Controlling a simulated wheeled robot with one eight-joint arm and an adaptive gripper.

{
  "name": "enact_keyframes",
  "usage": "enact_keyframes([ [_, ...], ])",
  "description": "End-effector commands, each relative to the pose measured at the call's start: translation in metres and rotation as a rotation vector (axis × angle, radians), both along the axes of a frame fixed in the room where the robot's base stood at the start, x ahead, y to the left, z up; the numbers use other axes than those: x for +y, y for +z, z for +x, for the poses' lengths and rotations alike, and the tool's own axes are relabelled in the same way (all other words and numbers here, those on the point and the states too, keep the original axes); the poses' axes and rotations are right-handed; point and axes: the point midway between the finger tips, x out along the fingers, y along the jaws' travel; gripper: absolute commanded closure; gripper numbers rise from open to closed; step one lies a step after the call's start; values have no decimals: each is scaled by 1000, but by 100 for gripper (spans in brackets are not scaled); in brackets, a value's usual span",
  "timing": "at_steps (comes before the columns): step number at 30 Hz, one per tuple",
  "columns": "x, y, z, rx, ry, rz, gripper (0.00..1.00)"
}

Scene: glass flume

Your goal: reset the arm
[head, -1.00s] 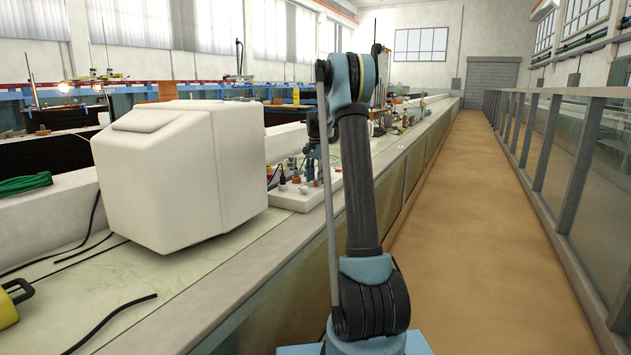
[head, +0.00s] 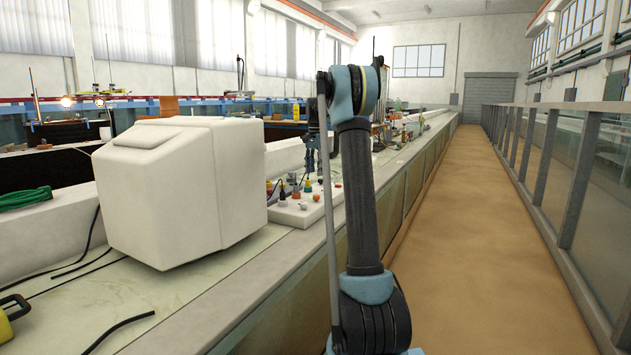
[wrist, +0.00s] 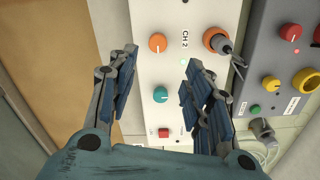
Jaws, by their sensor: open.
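My gripper (wrist: 158,95) is open and empty in the wrist view, its two jaws spread apart. Between and beyond the jaws is a white control panel (wrist: 148,20) marked CH 2.
A grey box (wrist: 273,55) with red and yellow knobs sits right of the panel in the wrist view. In the head view a large white monitor-like casing (head: 165,195) stands on the bench. The brown aisle floor (head: 475,250) on the right is clear, bordered by a glass-panelled flume (head: 550,155).

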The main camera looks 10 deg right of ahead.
Motion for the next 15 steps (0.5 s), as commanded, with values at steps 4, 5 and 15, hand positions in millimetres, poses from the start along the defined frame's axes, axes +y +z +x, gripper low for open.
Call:
enact_keyframes([
  [4, 0, 7, 0, 0, 0, 0, 54],
  [5, 0, 7, 0, 0, 0, 0, 54],
  [15, 0, 8, -2, 0, 3, 0, 54],
])
